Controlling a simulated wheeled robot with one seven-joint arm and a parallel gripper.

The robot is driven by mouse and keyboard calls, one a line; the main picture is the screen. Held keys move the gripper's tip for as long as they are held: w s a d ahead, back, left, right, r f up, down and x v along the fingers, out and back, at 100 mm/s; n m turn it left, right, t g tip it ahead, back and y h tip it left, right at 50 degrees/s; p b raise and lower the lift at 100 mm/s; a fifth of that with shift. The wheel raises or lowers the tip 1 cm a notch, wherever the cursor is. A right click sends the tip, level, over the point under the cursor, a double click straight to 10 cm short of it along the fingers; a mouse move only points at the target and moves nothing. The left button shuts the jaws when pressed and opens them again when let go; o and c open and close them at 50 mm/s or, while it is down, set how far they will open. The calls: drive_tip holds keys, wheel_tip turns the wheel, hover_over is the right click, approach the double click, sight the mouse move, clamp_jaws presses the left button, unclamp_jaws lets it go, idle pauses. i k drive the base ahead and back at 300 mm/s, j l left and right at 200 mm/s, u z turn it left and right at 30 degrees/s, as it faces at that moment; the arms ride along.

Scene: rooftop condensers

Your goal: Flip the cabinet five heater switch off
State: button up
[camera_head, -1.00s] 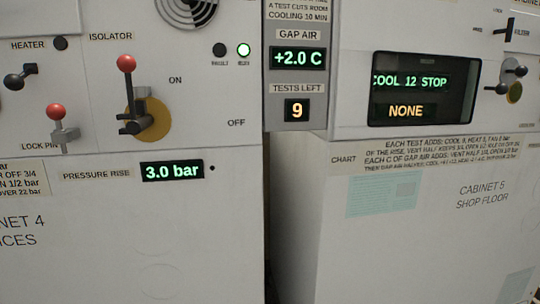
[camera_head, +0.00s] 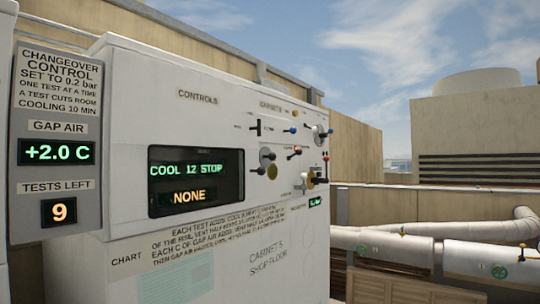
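Cabinet five (camera_head: 225,225), a white cabinet marked "CABINET 5 SHOP FLOOR", stands in the middle of the view at an angle. Its controls sit on the right part of its face: a black T-shaped lever (camera_head: 258,128), a blue-knobbed lever (camera_head: 291,130), a red-knobbed lever (camera_head: 295,153) and several others. Their labels are too small to read, so I cannot tell which is the heater switch or how it is set. Its dark display (camera_head: 196,181) reads "COOL 12 STOP" and "NONE". My gripper is not in view.
A grey changeover panel (camera_head: 56,120) at the left shows "+2.0 C" gap air and "9" tests left. Pale pipes (camera_head: 390,247) with green valve wheels run along the right. A tan wall (camera_head: 355,150) stands behind the cabinet.

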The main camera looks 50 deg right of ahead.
sight(298, 151)
drive_tip(key=z, duration=1.25)
